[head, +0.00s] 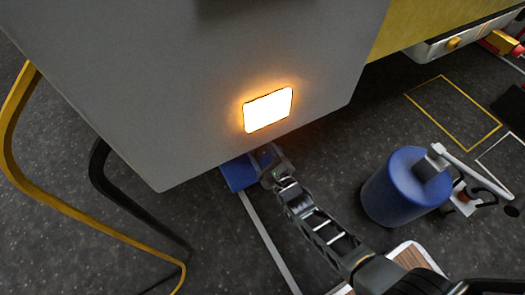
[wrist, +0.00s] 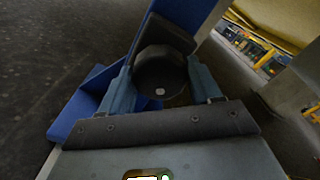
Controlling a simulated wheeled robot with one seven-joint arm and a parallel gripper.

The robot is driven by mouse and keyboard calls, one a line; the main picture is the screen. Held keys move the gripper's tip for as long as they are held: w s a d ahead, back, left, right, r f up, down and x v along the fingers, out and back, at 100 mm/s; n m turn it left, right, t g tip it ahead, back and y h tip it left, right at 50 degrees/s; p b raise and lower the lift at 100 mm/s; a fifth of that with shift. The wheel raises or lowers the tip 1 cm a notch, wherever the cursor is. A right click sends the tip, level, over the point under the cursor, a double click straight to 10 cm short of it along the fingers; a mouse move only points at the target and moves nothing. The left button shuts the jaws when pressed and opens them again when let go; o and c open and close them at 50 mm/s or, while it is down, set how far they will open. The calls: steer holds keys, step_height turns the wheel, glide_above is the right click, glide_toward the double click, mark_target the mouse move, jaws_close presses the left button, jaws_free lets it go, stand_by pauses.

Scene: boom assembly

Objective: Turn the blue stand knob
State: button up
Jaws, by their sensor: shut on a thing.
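The blue stand (wrist: 88,112) is partly in view in the wrist view, with a dark round knob (wrist: 160,72) on it. My gripper (wrist: 160,88) has one finger on each side of the knob and is shut on it. In the head view the blue stand (head: 237,174) shows low beneath the large grey box, partly hidden by it. My gripper (head: 268,160) is at the stand's right side there, and the knob cannot be made out. The knob's turn angle cannot be told.
A large grey box (head: 200,70) with a lit panel (head: 268,110) hangs over the stand. A yellow bent tube (head: 75,220) and a black leg (head: 125,200) stand to the left. A blue cylinder (head: 393,195) stands right of my arm. Dark floor is open between them.

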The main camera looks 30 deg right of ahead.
steer(key=shift+f, duration=0.1)
stand_by(0.3)
steer(key=o, duration=1.1)
steer(key=shift+c, duration=0.2)
steer(key=s+p, duration=0.2)
steer(key=s, duration=0.5)
steer(key=shift+s, duration=0.4)
steer(key=shift+s, duration=0.1)
